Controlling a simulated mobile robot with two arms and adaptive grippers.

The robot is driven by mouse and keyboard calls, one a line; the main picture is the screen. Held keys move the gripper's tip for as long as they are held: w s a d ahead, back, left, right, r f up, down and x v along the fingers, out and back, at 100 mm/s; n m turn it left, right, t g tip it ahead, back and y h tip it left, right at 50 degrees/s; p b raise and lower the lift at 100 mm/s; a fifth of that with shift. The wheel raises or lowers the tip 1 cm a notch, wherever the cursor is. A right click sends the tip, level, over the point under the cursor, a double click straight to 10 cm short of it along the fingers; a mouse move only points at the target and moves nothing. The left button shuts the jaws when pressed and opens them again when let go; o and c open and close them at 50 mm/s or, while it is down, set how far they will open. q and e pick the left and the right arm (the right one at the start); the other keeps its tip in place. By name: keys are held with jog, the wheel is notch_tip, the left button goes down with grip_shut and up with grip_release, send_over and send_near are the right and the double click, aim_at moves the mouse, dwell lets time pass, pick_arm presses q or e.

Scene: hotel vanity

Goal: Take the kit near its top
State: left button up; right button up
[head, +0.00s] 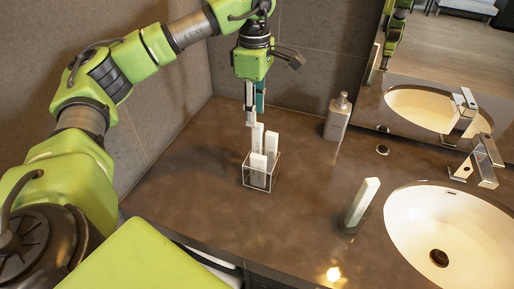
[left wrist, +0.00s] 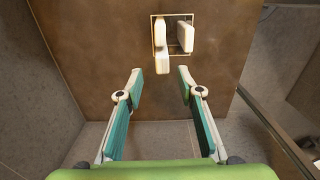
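Three white, slim, box-like kits stand upright in a clear, thin-edged square holder (head: 246,182) on the brown counter. One kit (head: 258,170) is at the front, another (head: 271,143) at the right, and one (head: 257,133) at the back. In the left wrist view the kits (left wrist: 162,62) show at the top, beyond the fingertips, in the holder's thin frame (left wrist: 153,22). My left gripper (head: 254,118) points down just above and behind the holder. In the left wrist view it (left wrist: 160,74) is open, with nothing between its fingers. My right gripper is not in view.
A similar white piece (head: 364,196) stands in a dark glass beside the white sink (head: 455,225). A soap bottle (head: 338,117) stands at the back near the mirror. A chrome faucet (head: 484,162) is at the right. The counter left of the holder is clear, up to the tiled wall.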

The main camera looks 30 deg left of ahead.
aim_at(257, 131)
pick_arm(q)
jog(key=shift+w+f, duration=0.1)
jog(key=shift+f, duration=0.6)
jog(key=shift+d+f+p, duration=0.15)
jog(key=shift+f+p, duration=0.2)
jog(key=shift+p, duration=0.05)
jog(key=f, duration=0.1)
jog(key=f+p, duration=0.1)
jog(key=f, duration=0.1)
jog(key=shift+s+d+f, duration=0.2)
jog(key=shift+s+f, duration=0.05)
jog(key=shift+s, duration=0.05)
jog(key=shift+w+f, duration=0.1)
jog(key=shift+f, duration=0.35)
jog(key=c, duration=0.9)
